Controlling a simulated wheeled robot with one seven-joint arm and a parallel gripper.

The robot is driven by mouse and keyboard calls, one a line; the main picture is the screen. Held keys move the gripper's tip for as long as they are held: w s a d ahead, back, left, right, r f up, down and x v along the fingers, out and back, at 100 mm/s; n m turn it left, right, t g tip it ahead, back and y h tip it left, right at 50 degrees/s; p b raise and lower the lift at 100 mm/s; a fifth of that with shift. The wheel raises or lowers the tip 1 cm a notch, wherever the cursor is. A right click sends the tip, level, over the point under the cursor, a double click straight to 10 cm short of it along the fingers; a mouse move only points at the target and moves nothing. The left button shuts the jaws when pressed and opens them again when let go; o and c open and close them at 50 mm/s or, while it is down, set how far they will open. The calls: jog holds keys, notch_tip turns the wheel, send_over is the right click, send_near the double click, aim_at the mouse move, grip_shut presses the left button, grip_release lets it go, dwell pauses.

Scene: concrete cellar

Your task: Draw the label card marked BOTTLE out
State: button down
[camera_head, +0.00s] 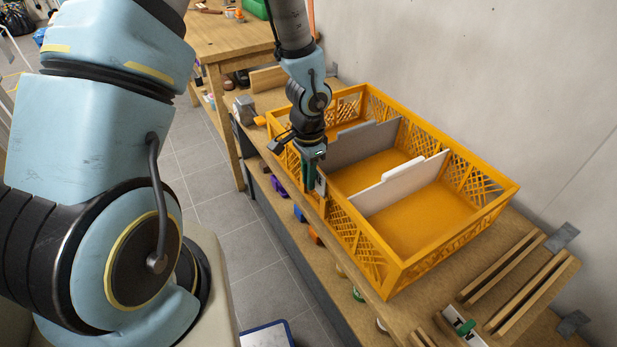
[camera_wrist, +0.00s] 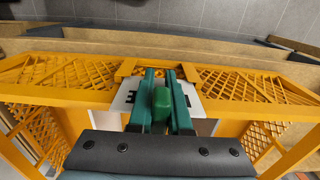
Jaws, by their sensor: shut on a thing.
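My gripper (camera_head: 314,180) is at the near-left side of the orange crate (camera_head: 372,268), by its wall. In the wrist view its two teal fingers (camera_wrist: 165,104) are shut on the green grip (camera_wrist: 161,106) of a white label card (camera_wrist: 124,98). Black letters show at both sides of the fingers, but most of the lettering is hidden and I cannot read the word. The card also shows as a small white patch beside the fingers in the head view (camera_head: 321,184). It is at the crate wall; I cannot tell how far it sits in its holder.
Grey (camera_head: 366,140) and white (camera_head: 400,186) dividers stand in the crate. Another lettered card with a green grip (camera_head: 463,326) lies at the bench's front right, near wooden rails (camera_head: 530,290). Several small coloured things sit on a shelf below. The wall is close behind the crate.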

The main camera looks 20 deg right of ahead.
jog(key=shift+r, duration=0.25)
jog(key=shift+r+p, duration=0.8)
jog(key=shift+r+p, duration=0.9)
jog(key=shift+r, duration=1.05)
